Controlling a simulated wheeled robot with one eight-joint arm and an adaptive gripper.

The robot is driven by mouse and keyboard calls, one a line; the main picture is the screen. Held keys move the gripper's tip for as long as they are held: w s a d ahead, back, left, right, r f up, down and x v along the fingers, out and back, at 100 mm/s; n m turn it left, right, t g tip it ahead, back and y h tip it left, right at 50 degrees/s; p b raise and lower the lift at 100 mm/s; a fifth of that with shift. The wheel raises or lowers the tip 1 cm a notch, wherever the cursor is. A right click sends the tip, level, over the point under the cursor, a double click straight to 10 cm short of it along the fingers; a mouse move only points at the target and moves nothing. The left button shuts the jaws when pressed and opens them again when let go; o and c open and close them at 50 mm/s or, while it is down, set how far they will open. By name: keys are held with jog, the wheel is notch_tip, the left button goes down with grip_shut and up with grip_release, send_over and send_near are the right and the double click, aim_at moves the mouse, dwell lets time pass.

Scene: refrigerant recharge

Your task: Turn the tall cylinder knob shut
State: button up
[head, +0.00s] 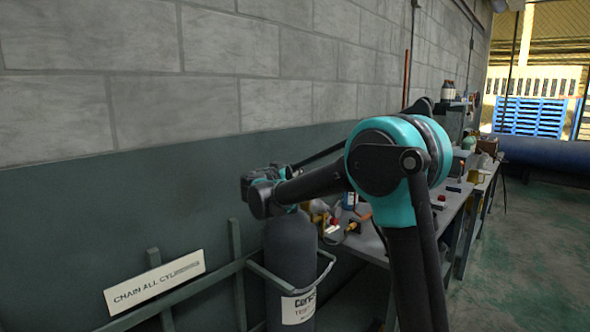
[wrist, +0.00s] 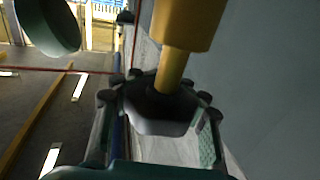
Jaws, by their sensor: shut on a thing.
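The tall cylinder (head: 290,255) is dark grey with a white label. It stands upright against the wall at lower centre in the head view, behind a rail bracket. My gripper (head: 262,192) is over its top and hides the knob there. In the wrist view the dark lobed knob (wrist: 155,112) sits between my two fingers, with my gripper (wrist: 157,122) shut on it. A yellow part (wrist: 186,24) with a narrower stem meets the knob's middle. The knob's turn angle cannot be told.
A grey rail with a sign reading "CHAIN ALL CYLINDERS" (head: 154,282) runs along the wall. A cluttered workbench (head: 370,243) stands right of the cylinder, partly behind my arm. Open floor (head: 520,250) lies at the right. A dark green round thing (wrist: 45,24) shows in the wrist view.

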jog(key=shift+m+h, duration=0.3)
jog(key=shift+h, duration=0.1)
jog(key=shift+s+d+m+g+h, duration=0.35)
jog(key=shift+m+g+h, duration=1.1)
jog(key=shift+g, duration=0.25)
jog(key=shift+s+d+m+g+h, duration=0.35)
jog(key=shift+m+g+h, duration=1.1)
jog(key=shift+g, duration=0.25)
jog(key=shift+s+d+m+g+h, duration=0.35)
jog(key=shift+m+g+h, duration=1.1)
jog(key=shift+g, duration=0.25)
jog(key=o, duration=1.4)
notch_tip(320, 180, up, 10)
